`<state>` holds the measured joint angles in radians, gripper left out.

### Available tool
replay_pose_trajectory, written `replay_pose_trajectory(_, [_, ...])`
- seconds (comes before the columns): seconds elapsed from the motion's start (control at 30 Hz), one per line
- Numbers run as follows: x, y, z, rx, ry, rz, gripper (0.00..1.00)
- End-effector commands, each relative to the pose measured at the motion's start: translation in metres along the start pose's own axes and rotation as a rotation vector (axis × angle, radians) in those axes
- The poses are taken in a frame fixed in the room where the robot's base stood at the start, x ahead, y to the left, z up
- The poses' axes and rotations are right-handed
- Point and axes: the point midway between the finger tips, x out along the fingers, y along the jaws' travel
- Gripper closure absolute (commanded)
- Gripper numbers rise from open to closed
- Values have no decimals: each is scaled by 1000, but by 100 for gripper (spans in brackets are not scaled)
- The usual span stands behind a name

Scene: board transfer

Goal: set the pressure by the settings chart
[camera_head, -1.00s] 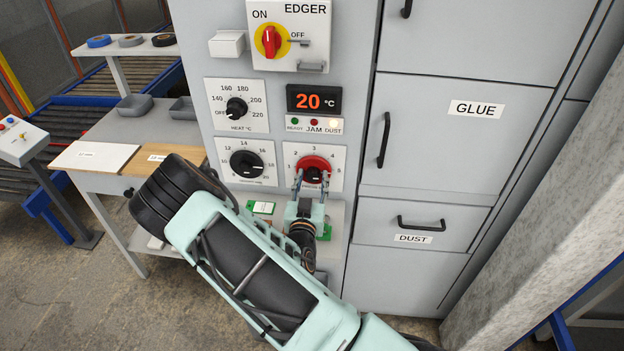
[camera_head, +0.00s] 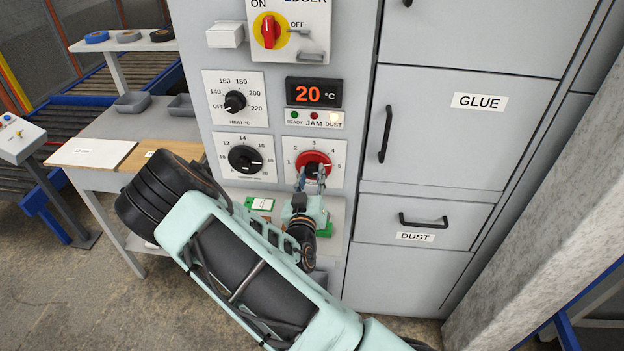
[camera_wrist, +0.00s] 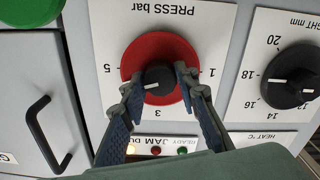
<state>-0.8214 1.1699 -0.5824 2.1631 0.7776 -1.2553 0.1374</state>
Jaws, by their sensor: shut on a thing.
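The pressure dial, marked PRESS bar, has a red disc (camera_wrist: 141,54) and a black centre knob (camera_wrist: 156,77). The red disc also shows in the head view (camera_head: 314,158). My gripper (camera_wrist: 160,82) is shut on the black knob, with one finger on each side. In the wrist view the dial is upside down; the knob's white mark lies on its left side, towards the 5. A finger hides part of the scale, so I cannot tell the exact setting.
The heat knob (camera_head: 235,102) and the height knob (camera_head: 245,159) sit left of the dial. The display (camera_head: 314,93) reads 20 °C, and the DUST lamp (camera_head: 334,117) is lit. Cabinet handles (camera_head: 385,134) stick out to the right.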

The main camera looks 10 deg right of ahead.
Motion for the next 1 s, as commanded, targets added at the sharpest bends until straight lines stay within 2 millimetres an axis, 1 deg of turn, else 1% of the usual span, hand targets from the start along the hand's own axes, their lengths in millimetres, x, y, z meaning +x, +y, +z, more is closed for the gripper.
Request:
replay_pose_trajectory(0.03, [0,-2,4,-41,-1,-1,96])
replay_pose_trajectory(0.3, [-1,-1,3,-258,-2,-1,96])
replay_pose_trajectory(0.5, [0,0,2,-376,-2,-1,96])
replay_pose_trajectory(0.73, [-1,-1,2,-452,-3,-2,96])
replay_pose_trajectory(1.0, [-1,0,2,-475,-4,-2,96])
